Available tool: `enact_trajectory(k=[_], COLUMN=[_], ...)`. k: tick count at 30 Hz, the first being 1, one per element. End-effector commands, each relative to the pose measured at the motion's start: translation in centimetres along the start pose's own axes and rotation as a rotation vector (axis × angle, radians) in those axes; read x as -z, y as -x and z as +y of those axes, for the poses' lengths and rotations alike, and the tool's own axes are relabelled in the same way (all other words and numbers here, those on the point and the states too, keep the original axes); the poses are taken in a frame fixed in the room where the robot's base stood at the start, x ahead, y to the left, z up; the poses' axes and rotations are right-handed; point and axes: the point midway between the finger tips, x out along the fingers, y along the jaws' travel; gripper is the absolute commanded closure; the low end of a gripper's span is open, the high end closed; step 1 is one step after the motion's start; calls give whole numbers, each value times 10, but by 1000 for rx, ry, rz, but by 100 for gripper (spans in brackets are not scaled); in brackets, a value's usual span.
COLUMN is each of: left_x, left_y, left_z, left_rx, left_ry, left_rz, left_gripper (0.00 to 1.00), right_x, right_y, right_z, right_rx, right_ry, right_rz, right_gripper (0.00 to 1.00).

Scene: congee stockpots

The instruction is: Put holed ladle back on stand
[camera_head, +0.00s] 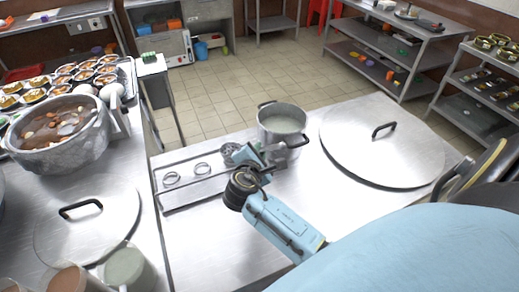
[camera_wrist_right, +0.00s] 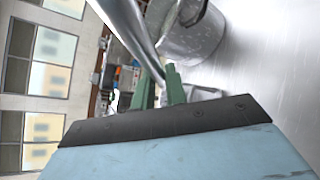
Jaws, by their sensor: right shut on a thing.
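My right gripper (camera_head: 262,156) is over the steel table, between the stand and the small pot. It is shut on the holed ladle (camera_head: 230,153), whose round perforated head shows just left of the gripper. In the right wrist view, a shiny metal handle (camera_wrist_right: 133,28) rises from between the green fingers (camera_wrist_right: 160,88). The stand (camera_head: 205,190) is a low metal rack with two rings on top, left of the gripper. The gripper and wrist hide part of the ladle and the stand's right end. My left gripper is not in view.
A steel pot (camera_head: 284,120) stands close behind the right gripper. A large round lid (camera_head: 375,150) lies on the table to the right. A stockpot (camera_head: 60,135) and another lid (camera_head: 90,225) are on the left counter. The table's front middle is bare.

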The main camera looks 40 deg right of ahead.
Motion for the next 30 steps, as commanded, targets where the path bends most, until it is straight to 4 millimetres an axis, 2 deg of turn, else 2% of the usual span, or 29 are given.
enact_trajectory(k=[21, 22, 27, 30], left_x=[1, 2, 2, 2], left_y=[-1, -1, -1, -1], left_z=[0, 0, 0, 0], left_rx=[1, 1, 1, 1], left_ry=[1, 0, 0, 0], left_rz=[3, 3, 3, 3], left_gripper=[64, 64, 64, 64], right_x=[3, 3, 3, 3], right_y=[-1, -1, -1, -1], right_z=[-3, -2, -2, -3], right_rx=[-2, -2, -2, -1], right_ry=[-1, -1, -1, -1], right_rz=[0, 0, 0, 0], right_gripper=[100, 84, 62, 61])
